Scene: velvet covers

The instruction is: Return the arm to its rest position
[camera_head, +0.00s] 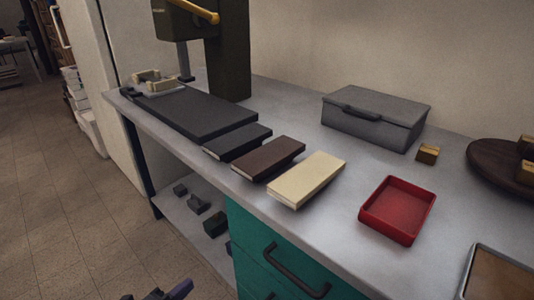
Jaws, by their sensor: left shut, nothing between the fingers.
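My left gripper (165,292) shows only as dark tips with a purplish part at the bottom edge of the head view. It is shut and holds nothing. It is low, in front of the workbench (335,222) and over the floor side, apart from everything on the bench top. The rest of the left arm is cut off by the frame. My right gripper is not in view.
On the bench lie a black slab (195,108), dark, brown and cream (306,180) book-like blocks, a red tray (397,209) and a grey case (374,117). A green drawer front (250,232) with a dark handle faces the open floor (60,210). A press stands behind.

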